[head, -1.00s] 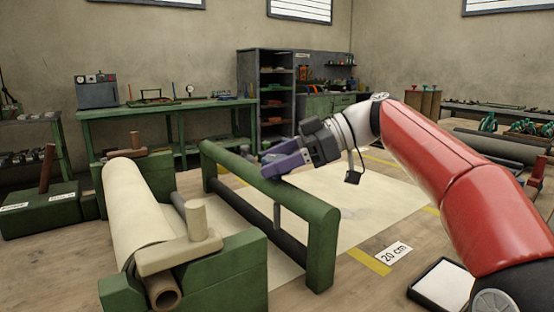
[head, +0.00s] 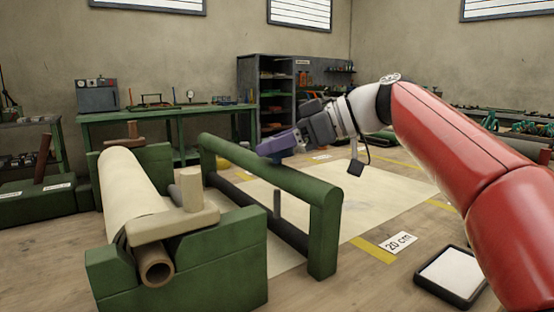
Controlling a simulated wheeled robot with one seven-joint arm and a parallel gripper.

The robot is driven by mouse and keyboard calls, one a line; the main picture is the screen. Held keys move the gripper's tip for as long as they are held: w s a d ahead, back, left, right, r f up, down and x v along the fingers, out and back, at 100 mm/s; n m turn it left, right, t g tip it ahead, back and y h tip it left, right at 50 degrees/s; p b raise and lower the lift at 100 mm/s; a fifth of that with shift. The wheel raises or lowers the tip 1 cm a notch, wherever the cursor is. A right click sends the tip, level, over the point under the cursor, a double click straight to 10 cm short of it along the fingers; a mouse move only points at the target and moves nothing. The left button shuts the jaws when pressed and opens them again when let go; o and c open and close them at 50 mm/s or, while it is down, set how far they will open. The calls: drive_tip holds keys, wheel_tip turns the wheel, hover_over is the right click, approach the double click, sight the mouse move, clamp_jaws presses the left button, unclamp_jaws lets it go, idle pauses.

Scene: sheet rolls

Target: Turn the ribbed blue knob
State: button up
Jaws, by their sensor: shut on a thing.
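My gripper (head: 268,150), with purple fingers, is over the green beam frame (head: 300,184) and is shut on a small blue part (head: 273,158). Only a little of this part shows, just under the fingers at the top of the beam; I take it for the blue knob. Its ribs are too small to make out, and the fingers hide most of it. A thin grey rod (head: 277,204) stands below the beam.
A cream sheet roll (head: 125,190) lies in a green cradle (head: 215,265) on the left, with a wooden clamp (head: 165,223) over its near end. A pale sheet (head: 365,195) covers the floor behind the beam. A black-rimmed tray (head: 452,300) lies at the lower right.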

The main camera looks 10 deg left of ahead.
drive_tip(key=shift+f+m+t+h+b, duration=0.1)
drive_tip(key=shift+m+t+h+b, duration=0.5)
drive_tip(key=shift+m+t+b, duration=1.35)
drive_tip(key=shift+m+t+p, duration=0.35)
drive_tip(key=shift+t, duration=0.3)
drive_tip(key=o, duration=1)
drive_tip(key=shift+v, duration=3.9)
